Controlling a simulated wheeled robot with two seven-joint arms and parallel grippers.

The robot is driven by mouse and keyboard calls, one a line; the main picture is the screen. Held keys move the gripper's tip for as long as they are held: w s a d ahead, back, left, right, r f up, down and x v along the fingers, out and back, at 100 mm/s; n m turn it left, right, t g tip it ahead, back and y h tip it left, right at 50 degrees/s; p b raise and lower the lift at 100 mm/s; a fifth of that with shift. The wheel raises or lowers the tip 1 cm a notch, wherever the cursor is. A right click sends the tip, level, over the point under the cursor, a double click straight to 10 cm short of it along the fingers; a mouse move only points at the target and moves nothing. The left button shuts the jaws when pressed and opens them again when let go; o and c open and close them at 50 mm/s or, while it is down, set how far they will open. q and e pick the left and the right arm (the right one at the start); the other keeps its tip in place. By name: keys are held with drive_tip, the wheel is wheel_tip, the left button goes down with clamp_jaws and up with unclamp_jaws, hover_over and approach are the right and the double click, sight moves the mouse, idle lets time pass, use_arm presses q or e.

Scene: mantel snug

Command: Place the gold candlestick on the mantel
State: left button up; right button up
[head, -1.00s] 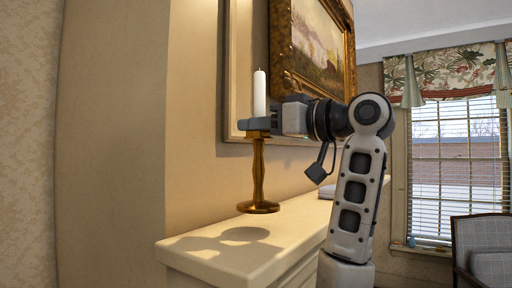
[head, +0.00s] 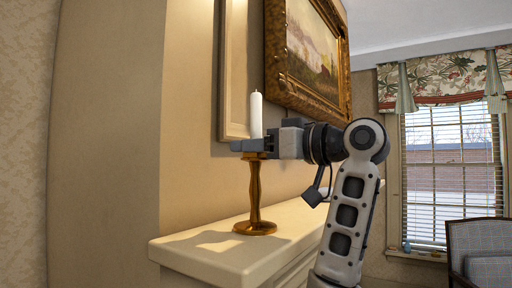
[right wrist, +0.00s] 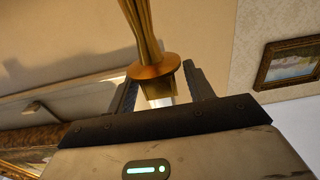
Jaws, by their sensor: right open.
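The gold candlestick (head: 255,195) stands upright near the front left end of the mantel (head: 225,254), its round base appearing to rest on the top. A white candle (head: 256,115) is in it. My right gripper (head: 250,147) is at the candlestick's top, level with the candle's foot. In the right wrist view, the open fingers (right wrist: 163,88) lie on either side of the candlestick's cup (right wrist: 156,68) and the candle's foot, with a gap showing. The candlestick's base is out of that view. My left gripper is not in view.
A gold-framed painting (head: 310,55) hangs on the wall behind and above my right arm. The mantel top is clear around the candlestick's base. A window (head: 450,165) and a grey chair (head: 480,245) are at the right, away from the mantel.

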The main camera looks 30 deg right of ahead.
drive_tip(key=shift+r, duration=0.25)
use_arm(q)
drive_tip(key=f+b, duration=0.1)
drive_tip(key=b, duration=0.2)
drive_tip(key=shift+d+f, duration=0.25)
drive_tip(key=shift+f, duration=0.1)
use_arm(e)
drive_tip(key=v, duration=1.2)
drive_tip(key=shift+f, duration=0.15)
